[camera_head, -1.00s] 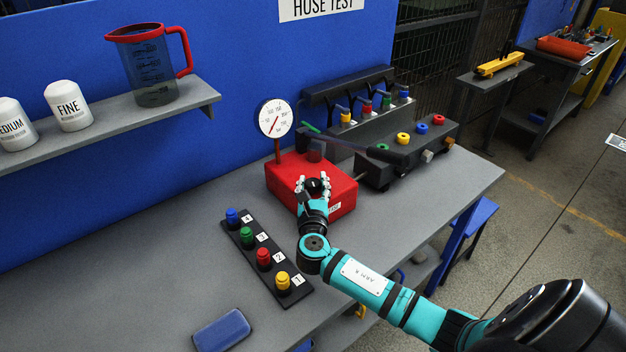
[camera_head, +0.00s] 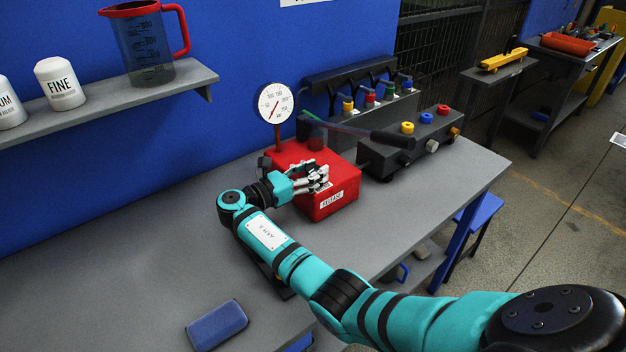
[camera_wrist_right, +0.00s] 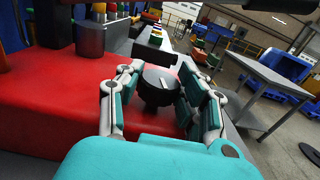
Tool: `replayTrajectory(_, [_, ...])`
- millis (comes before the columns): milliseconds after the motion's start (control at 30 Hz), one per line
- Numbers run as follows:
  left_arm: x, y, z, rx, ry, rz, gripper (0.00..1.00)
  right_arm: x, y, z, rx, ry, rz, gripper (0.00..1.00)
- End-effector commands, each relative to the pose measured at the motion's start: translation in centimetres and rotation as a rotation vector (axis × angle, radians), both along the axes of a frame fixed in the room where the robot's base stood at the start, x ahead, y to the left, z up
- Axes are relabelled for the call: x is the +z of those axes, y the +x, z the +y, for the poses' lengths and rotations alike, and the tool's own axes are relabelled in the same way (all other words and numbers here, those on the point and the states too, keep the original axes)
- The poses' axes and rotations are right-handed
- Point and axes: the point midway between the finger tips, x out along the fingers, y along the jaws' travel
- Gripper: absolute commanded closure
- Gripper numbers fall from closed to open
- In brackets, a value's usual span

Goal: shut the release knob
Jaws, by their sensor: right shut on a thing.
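The release knob (camera_wrist_right: 157,86) is a round black knob with a white line on top, on the red box (camera_head: 335,205) labelled RELEASE. In the wrist view it stands between the fingers of my right gripper (camera_wrist_right: 160,95), which is shut on it. In the head view my right gripper (camera_head: 318,181) reaches the box top from the left, and its fingers hide most of the knob. A pressure gauge (camera_head: 275,103) stands on a red post at the box's back left. My left gripper is not in view.
A dark lever (camera_head: 365,132) runs above the box to the right. A blue pad (camera_head: 217,325) lies at the front. The bench's left part is clear.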

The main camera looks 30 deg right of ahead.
Motion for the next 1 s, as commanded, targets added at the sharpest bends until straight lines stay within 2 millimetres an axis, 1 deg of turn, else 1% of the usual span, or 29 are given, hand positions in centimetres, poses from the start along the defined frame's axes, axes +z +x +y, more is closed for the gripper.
replayTrajectory(33, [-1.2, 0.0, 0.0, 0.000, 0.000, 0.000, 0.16, -0.3, 0.2, 0.0, -0.034, -0.002, -0.005, 0.95])
replayTrajectory(200, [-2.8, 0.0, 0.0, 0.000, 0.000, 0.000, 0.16, -0.2, 0.2, 0.0, -0.131, -0.003, -0.005, 0.95])
replayTrajectory(333, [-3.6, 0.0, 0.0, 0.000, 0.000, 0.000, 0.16, -0.1, 0.2, 0.0, -0.182, -0.003, -0.005, 0.95])
replayTrajectory(567, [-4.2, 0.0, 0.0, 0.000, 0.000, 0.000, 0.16, 0.1, 0.2, -0.1, -0.226, -0.003, -0.004, 0.95])
replayTrajectory(967, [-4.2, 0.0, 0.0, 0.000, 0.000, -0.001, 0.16, 0.2, 0.2, -0.1, -0.231, -0.002, -0.004, 0.95])
replayTrajectory(1000, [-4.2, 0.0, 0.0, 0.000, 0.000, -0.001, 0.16, 0.2, 0.2, -0.1, -0.231, -0.002, -0.004, 0.62])
